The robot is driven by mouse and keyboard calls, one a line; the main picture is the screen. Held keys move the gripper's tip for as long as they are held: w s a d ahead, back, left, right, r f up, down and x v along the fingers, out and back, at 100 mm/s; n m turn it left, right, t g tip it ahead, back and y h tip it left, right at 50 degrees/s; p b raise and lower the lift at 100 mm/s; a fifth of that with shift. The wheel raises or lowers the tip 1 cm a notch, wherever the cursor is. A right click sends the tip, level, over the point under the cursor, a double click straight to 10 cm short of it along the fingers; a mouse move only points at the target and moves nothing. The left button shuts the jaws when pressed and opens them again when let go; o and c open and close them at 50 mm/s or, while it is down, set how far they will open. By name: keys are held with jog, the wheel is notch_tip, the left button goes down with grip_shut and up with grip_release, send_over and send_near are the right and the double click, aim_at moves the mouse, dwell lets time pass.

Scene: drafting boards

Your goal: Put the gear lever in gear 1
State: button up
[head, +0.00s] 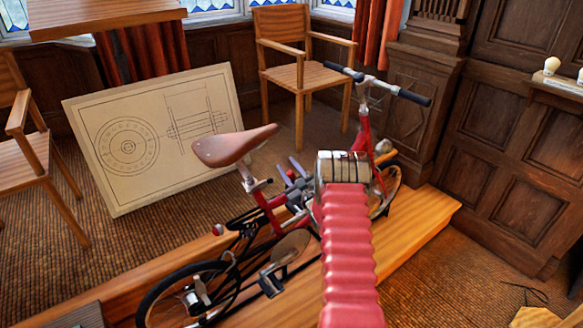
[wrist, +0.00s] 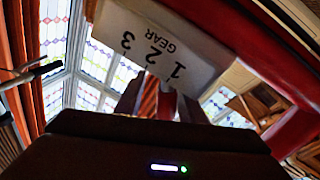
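A white gear plate (wrist: 160,38) with the upside-down marks "1 2 3 GEAR" fills the upper middle of the wrist view, just beyond my gripper (wrist: 162,86).
The bicycle stands on a wooden platform (head: 425,235). Its handlebar (head: 376,84) rises beyond my arm. A drafting board (head: 185,165) leans behind it. A wooden chair (head: 300,72) stands at the back and another (head: 30,150) at the left. A panelled wall bounds the right.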

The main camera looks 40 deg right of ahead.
jog(key=shift+s, duration=0.1)
jog(key=s+a+f, duration=0.1)
jog(key=s+f, duration=0.1)
jog(key=s, duration=1.1)
jog(key=shift+s+a+f, duration=0.15)
jog(key=shift+a+f, duration=0.05)
jog(key=shift+a, duration=0.05)
dwell(0.3)
